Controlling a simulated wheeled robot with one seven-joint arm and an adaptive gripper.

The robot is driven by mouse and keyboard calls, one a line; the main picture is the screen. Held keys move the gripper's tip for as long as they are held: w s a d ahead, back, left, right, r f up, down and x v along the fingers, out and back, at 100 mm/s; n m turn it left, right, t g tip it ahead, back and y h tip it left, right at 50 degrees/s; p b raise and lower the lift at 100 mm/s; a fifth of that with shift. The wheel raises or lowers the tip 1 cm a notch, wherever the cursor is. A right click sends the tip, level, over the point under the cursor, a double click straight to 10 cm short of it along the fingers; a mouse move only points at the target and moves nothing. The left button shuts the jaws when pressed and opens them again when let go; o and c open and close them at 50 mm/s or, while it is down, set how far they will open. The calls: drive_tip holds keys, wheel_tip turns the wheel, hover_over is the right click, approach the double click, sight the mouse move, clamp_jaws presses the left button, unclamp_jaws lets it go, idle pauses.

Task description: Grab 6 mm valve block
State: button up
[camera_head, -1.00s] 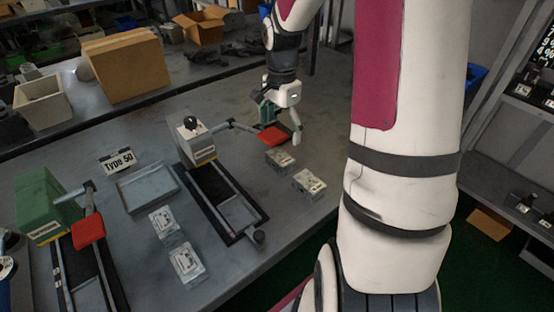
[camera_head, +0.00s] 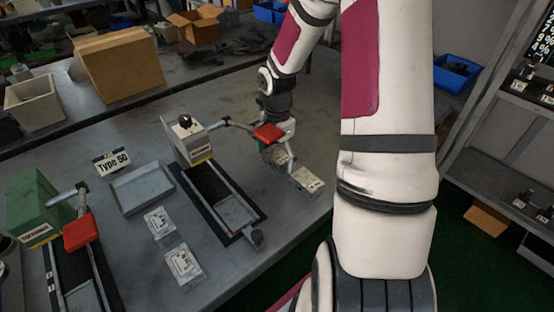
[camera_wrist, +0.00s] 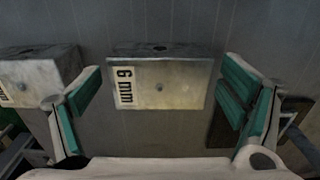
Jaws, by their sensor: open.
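In the wrist view, the 6 mm valve block (camera_wrist: 185,85) is a pale metal block with a black-on-white "6 mm" label on its left side. It lies between the two fingers of my gripper (camera_wrist: 162,80), which is open with green pads, and gaps show on both sides. In the head view, my gripper (camera_head: 280,161) is low over the table, over the farther block of the right-hand pair, which it mostly hides. Another valve block (camera_head: 307,180) sits just to the right; a second block (camera_wrist: 35,72) shows at the left of the wrist view, its label partly cut off.
A clamp fixture (camera_head: 192,140) with a red lever (camera_head: 268,132) stands close to the left of my gripper. Two more blocks (camera_head: 160,222) (camera_head: 184,263), a shallow tray (camera_head: 142,188) and a "Type 50" sign (camera_head: 112,161) are further left. The table's edge is near on the right.

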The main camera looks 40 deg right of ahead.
drive_tip(key=c, duration=1.6)
drive_tip(key=shift+r, duration=0.15)
